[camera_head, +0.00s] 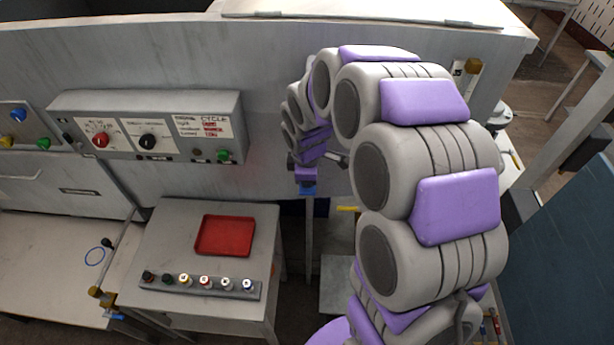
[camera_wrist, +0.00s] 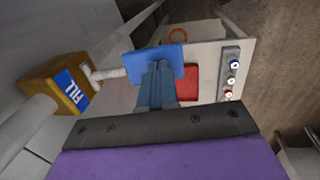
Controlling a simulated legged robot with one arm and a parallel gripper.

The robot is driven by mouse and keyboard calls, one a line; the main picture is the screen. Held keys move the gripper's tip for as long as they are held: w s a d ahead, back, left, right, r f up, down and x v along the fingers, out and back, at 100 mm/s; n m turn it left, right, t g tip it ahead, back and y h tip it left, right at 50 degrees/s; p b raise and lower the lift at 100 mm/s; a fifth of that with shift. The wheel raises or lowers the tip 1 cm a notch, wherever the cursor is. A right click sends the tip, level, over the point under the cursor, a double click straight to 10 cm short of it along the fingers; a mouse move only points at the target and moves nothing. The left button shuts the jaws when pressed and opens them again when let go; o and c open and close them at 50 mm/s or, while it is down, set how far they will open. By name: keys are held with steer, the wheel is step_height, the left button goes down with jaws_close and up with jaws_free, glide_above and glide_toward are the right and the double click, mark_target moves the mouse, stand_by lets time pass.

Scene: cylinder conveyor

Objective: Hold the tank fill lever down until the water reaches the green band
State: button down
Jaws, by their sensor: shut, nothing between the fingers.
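The fill valve is a yellow-brown box (camera_wrist: 62,84) with a blue FILL label, at the left of the wrist view. A pale rod, the fill lever (camera_wrist: 108,73), runs from it towards a bright blue paddle (camera_wrist: 155,62). My gripper (camera_wrist: 158,88) is shut and empty, its fingers pointing at the paddle and overlapping it in the picture. I cannot tell whether they touch it. In the head view my gripper (camera_head: 306,176) hangs in front of the grey machine, and my arm hides much of that area. I see no water level or green band in either view.
A grey control panel (camera_head: 150,127) with knobs is at left. Below it, a small table (camera_head: 180,225) holds a red tray (camera_head: 225,235) and a row of buttons (camera_head: 200,288).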

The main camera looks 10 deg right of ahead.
steer(key=shift+s+f+t+h+b, duration=0.2)
steer(key=shift+f+t+h+b, duration=0.1)
steer(key=shift+f+t+b, duration=0.45)
steer(key=shift+s+f, duration=0.25)
stand_by(2.9)
steer(key=shift+r, duration=0.1)
stand_by(2.8)
steer(key=shift+a+r, duration=0.1)
steer(key=shift+r, duration=0.1)
steer(key=p+v, duration=0.2)
steer(key=v, duration=1.1)
steer(key=shift+w+r, duration=0.2)
steer(key=shift+r, duration=0.2)
